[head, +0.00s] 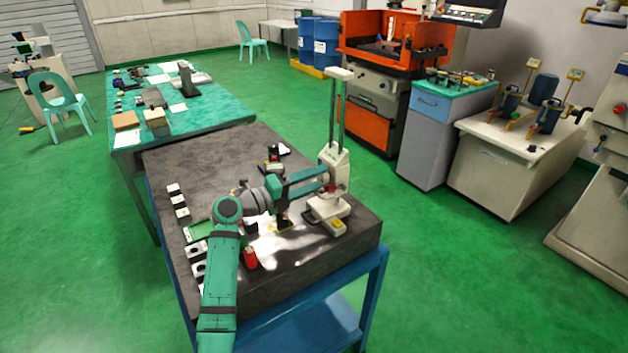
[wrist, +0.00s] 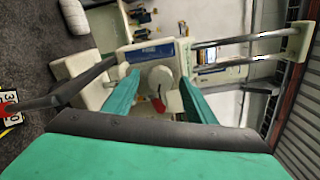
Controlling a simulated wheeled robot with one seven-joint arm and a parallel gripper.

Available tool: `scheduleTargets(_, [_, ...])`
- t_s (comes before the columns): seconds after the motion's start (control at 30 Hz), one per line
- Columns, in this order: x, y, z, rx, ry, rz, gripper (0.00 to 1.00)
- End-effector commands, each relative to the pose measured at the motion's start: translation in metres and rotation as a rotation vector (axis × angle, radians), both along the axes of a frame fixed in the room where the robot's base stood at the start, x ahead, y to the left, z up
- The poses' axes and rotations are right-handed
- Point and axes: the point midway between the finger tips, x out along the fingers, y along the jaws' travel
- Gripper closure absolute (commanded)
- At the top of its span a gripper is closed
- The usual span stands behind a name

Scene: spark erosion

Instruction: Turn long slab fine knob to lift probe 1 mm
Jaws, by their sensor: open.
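A white measuring stand (head: 335,158) with a tall twin-rod column stands at the right end of the dark stone slab (head: 200,160). My gripper (head: 322,180) reaches in from the left, close to the stand's lower body. In the wrist view, my gripper (wrist: 159,80) is open, with one teal finger on each side of a pale round knob (wrist: 160,77). I cannot tell whether the fingers touch the knob. The stand's body and rods (wrist: 235,50) fill the upper right of that view. The probe tip cannot be made out clearly.
Several small blocks line the slab's left edge, and a red object (head: 250,257) stands near its front. A teal-topped table (head: 205,120) is behind.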

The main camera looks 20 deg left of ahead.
Motion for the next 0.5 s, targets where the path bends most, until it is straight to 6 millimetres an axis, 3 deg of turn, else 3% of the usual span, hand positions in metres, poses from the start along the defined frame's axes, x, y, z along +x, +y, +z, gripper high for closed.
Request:
scheduleTargets(0.17, [-0.007,0.006,0.0,0.0,0.0,0.001,0.49])
scheduleTargets(0.5, [-0.055,0.044,0.0,-0.001,0.0,0.002,0.49])
